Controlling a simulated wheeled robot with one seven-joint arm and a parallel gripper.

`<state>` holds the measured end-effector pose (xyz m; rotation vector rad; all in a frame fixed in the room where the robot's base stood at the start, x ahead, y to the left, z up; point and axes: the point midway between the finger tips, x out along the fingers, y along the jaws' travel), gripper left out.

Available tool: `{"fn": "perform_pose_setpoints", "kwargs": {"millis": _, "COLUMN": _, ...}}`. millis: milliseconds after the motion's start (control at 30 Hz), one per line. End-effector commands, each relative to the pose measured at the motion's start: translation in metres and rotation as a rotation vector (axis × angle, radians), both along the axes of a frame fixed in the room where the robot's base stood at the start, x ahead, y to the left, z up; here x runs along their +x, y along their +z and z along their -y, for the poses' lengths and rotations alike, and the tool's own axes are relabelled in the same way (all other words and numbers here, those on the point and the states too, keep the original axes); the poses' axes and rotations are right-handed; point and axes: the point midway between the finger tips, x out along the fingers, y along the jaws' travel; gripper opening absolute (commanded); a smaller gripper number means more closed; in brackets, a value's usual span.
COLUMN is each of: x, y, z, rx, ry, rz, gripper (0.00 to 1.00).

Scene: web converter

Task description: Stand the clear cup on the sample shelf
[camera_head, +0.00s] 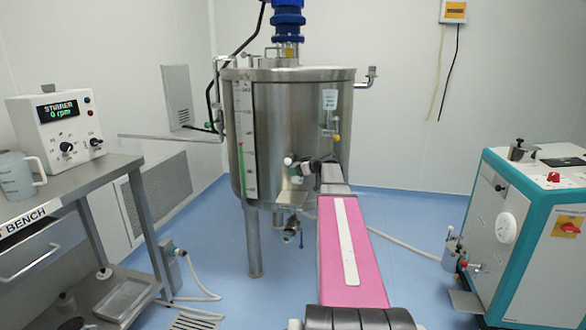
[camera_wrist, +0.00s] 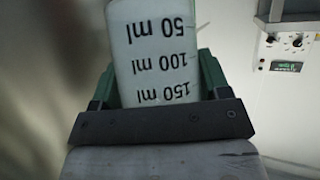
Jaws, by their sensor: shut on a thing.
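The clear cup (camera_wrist: 152,50) shows close up in the wrist view, with black marks of 50, 100 and 150 ml that read upside down there. My gripper (camera_wrist: 157,78) is shut on it, with a green-edged finger on each side. The cup's far end runs out of the top of that view.
The steel tank (camera_head: 290,120) stands ahead, with a sight scale, valves and side pipes. A bench (camera_head: 75,185) at left carries a stirrer control box (camera_head: 52,122) and a jug (camera_head: 18,178). A teal and white machine (camera_head: 520,225) stands at right. Hoses lie on the blue floor.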

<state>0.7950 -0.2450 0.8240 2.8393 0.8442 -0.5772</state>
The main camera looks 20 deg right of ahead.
Motion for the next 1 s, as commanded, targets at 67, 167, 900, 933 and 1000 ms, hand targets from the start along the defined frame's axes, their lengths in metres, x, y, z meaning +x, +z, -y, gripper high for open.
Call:
{"fn": "perform_pose_setpoints", "kwargs": {"millis": 67, "x": 0.031, "y": -0.001, "z": -0.009, "rx": 0.024, "ry": 0.003, "rz": 0.013, "gripper": 0.24}}
{"fn": "perform_pose_setpoints", "kwargs": {"millis": 167, "x": 0.031, "y": -0.008, "z": -0.008, "rx": 0.024, "ry": 0.003, "rz": 0.012, "gripper": 0.26}}
{"fn": "perform_pose_setpoints", "kwargs": {"millis": 900, "x": 0.021, "y": -0.064, "z": -0.009, "rx": 0.018, "ry": 0.005, "rz": 0.011, "gripper": 0.24}}
{"fn": "perform_pose_setpoints", "kwargs": {"millis": 933, "x": 0.02, "y": -0.064, "z": -0.009, "rx": 0.018, "ry": 0.005, "rz": 0.011, "gripper": 0.24}}
{"fn": "perform_pose_setpoints", "kwargs": {"millis": 1000, "x": 0.02, "y": -0.064, "z": -0.009, "rx": 0.018, "ry": 0.004, "rz": 0.01, "gripper": 0.24}}
